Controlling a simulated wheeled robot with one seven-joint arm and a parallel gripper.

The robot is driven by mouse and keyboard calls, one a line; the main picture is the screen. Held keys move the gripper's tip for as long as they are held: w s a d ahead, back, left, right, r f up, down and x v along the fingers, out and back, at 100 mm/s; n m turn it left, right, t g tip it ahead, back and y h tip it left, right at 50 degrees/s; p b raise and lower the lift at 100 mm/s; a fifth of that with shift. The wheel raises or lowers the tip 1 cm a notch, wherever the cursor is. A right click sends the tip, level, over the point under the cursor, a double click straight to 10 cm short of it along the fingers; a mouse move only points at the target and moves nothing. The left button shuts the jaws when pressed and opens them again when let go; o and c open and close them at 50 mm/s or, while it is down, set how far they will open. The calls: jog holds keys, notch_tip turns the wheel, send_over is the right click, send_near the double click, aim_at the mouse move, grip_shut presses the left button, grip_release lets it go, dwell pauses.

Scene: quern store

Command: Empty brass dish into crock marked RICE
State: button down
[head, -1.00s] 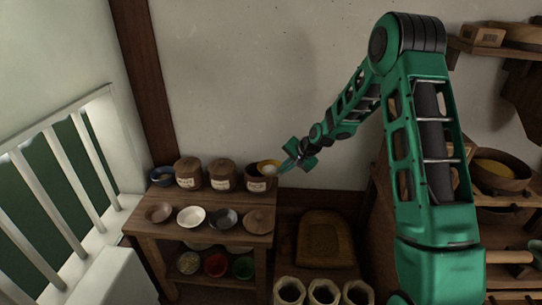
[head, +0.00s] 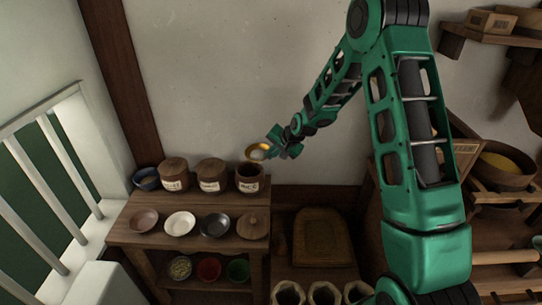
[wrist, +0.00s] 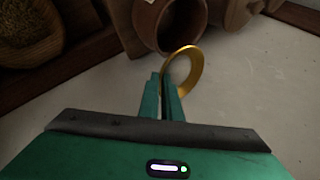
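The brass dish (head: 249,148) is above the open mouth of a brown crock (head: 241,172), with a pale patch, apparently contents, in it. My gripper (head: 270,150) is shut on the dish's rim from the right. In the wrist view the fingers (wrist: 165,88) pinch the gold rim (wrist: 194,66); whether the dish is tilted is hard to tell. The crock's pale label (head: 249,187) is too small to read surely. Its likely lid (head: 253,226) lies on the table in front.
Two lidded, labelled crocks (head: 174,171) (head: 211,173) and a blue bowl (head: 147,180) stand left on the wooden table (head: 128,237). Several small bowls, including a white one (head: 180,222), line its front. White railings (head: 40,165) bound the left; shelves stand right.

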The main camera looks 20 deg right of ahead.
jog(key=s+a+r+n+t+h, duration=0.2)
jog(key=s+a+n+t+h, duration=0.1)
jog(key=t, duration=0.6)
jog(key=a+n+h, duration=0.1)
jog(key=n+h, duration=0.1)
jog(key=h, duration=0.1)
jog(key=shift+s+a+n+t, duration=0.15)
jog(key=shift+s+n+t, duration=0.15)
jog(key=shift+s, duration=0.1)
dwell(0.3)
jog(key=shift+r, duration=0.1)
dwell(1.0)
